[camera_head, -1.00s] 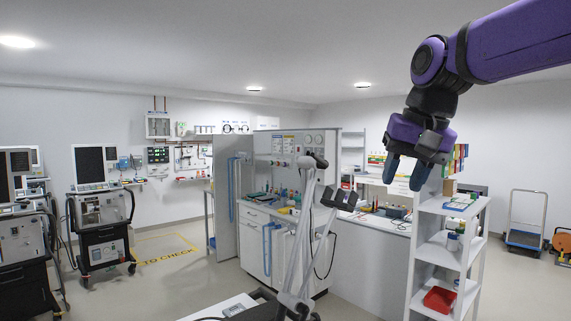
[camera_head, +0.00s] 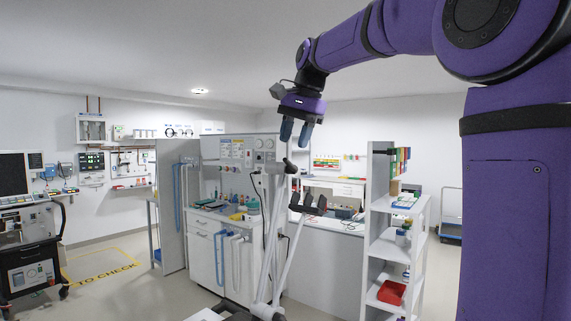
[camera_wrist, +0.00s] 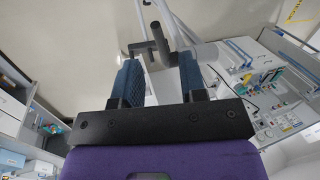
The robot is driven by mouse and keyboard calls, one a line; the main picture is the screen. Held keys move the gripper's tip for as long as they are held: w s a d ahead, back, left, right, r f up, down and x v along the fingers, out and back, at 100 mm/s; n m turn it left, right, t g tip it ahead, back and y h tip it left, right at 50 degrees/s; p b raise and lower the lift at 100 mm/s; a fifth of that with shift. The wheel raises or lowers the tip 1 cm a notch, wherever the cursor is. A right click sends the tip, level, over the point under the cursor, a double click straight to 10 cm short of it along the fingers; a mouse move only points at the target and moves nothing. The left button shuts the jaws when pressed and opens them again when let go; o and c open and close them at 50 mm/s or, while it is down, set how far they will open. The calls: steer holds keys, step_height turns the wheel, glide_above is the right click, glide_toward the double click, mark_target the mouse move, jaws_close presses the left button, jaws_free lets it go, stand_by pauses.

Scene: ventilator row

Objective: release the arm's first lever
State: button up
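The jointed support arm has pale tubes (camera_head: 268,245) rising from a dark base, with a dark grey joint (camera_head: 289,168) at its top. A dark block-shaped holder (camera_head: 308,205) sits at its right end. My gripper (camera_head: 296,138) is open and empty, fingers pointing down, and appears just above the top joint. In the wrist view my two blue fingers (camera_wrist: 160,82) are spread, and a grey bar-shaped part of the arm (camera_wrist: 158,38) shows beyond and between their tips, apart from them. I cannot tell which part is the first lever.
A workbench with a gas panel (camera_head: 245,150) stands behind the arm. A white shelf unit (camera_head: 380,247) with a red tray (camera_head: 391,292) stands to the right. A ventilator on a cart (camera_head: 30,250) is at the left. Floor near the yellow marking (camera_head: 105,262) is clear.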

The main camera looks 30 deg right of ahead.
mark_target(288, 163)
steer(key=x, duration=0.6)
steer(key=shift+f, duration=0.35)
steer(key=shift+c, duration=0.5)
jaws_close()
